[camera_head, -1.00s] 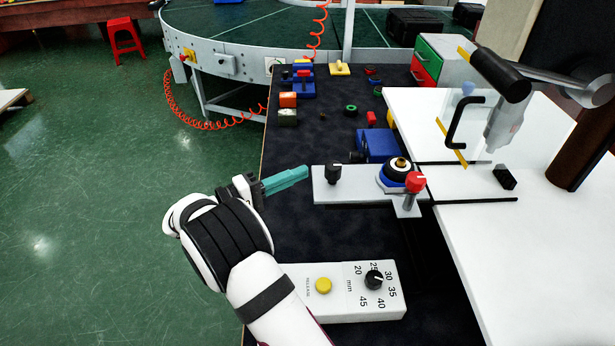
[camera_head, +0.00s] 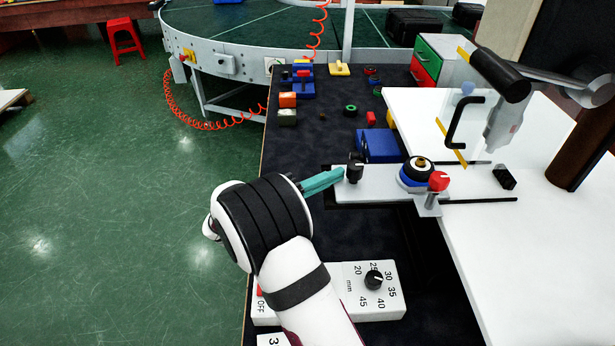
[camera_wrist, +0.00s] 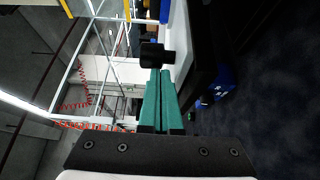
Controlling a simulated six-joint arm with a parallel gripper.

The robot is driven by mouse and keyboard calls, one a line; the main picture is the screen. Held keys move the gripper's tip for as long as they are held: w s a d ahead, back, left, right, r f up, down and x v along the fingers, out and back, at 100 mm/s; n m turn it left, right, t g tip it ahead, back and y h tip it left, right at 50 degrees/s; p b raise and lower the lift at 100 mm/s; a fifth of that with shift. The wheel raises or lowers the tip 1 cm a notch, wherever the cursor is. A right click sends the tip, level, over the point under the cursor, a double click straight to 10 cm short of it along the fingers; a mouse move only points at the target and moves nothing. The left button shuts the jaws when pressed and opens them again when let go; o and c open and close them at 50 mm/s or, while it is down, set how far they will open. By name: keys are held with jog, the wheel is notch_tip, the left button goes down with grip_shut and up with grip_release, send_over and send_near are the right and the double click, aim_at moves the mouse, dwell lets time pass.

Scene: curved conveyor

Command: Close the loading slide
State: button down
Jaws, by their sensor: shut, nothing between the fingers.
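The loading slide is a light grey plate (camera_head: 380,187) on the dark bench, at the left edge of the white table. A black knob (camera_head: 356,168) stands upright on its left end. Its right part carries a blue holder with a black and brass round piece (camera_head: 420,166) and a red knob (camera_head: 438,181). My gripper (camera_head: 338,174) has teal fingers, which are shut and empty. Their tips are at the left side of the black knob and appear to touch it. In the wrist view, the black knob (camera_wrist: 157,56) is just beyond the shut fingertips (camera_wrist: 160,76).
A white box with a dial (camera_head: 374,280) lies in front, partly hidden by my arm. A blue block (camera_head: 378,147) sits just behind the slide. A clear panel with a black handle (camera_head: 464,123) stands above the white table (camera_head: 480,265). Small coloured parts lie farther back.

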jog(key=w+a+v, duration=0.1)
jog(key=w+v, duration=0.1)
jog(key=v, duration=1.1)
jog(key=n+g+h, duration=0.2)
jog(key=n+g, duration=0.4)
jog(key=n, duration=0.8)
send_near(426, 204)
jog(key=d, duration=0.4)
jog(key=w+d, duration=0.1)
jog(key=d, duration=0.2)
